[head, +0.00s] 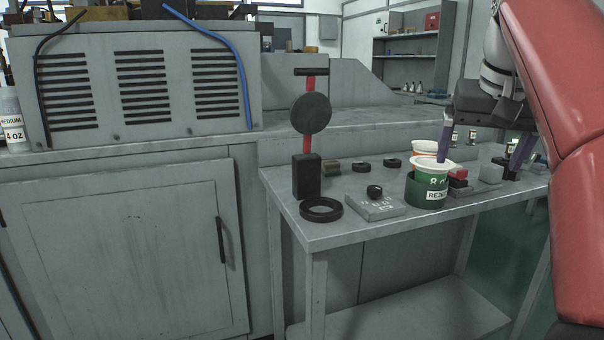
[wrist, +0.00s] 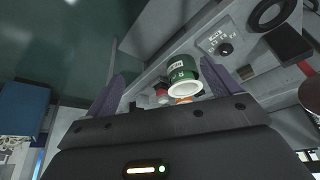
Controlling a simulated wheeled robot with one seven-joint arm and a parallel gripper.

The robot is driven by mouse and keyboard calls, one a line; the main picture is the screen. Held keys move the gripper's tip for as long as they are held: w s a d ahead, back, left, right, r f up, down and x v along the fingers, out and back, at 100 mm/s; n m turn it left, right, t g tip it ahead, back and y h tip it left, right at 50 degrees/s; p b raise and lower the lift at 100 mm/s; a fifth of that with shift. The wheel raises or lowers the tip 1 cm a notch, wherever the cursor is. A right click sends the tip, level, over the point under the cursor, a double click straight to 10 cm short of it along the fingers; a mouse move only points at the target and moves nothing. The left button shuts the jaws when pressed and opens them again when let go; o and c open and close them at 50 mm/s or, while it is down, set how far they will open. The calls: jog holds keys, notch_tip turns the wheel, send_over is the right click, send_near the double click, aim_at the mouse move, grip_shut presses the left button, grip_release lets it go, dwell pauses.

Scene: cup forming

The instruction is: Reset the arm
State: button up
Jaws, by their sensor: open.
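My gripper (head: 480,162) is open, its two purple fingers wide apart above the right part of the metal table. The wrist view also shows both fingers of my gripper (wrist: 163,78), with nothing held. A green cup (head: 432,184) with a white rim and a label stands in a dark green holder (head: 411,190) on the table. In the head view the left finger overlaps the cup's rim; I cannot tell if they touch. The green cup (wrist: 182,73) appears between the fingers in the wrist view, apparently beyond them.
An orange-and-white cup (head: 430,147) stands behind the green one. A press-like stand (head: 309,115), a black ring (head: 321,209) and a grey plate with a black knob (head: 375,207) are on the left.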

jog(key=s+a+f+n, duration=0.1)
jog(key=s+a+f, duration=0.2)
jog(key=f, duration=0.7)
jog(key=s+a+f+n, duration=0.1)
jog(key=s+a+f, duration=0.3)
jog(key=s+f, duration=0.4)
jog(key=s+a+f+n+t+y, duration=0.1)
jog(key=s+a+f, duration=0.3)
jog(key=f, duration=0.8)
jog(key=shift+s+a+f, duration=0.15)
jog(key=shift+s+a, duration=0.05)
jog(key=shift+s, duration=0.6)
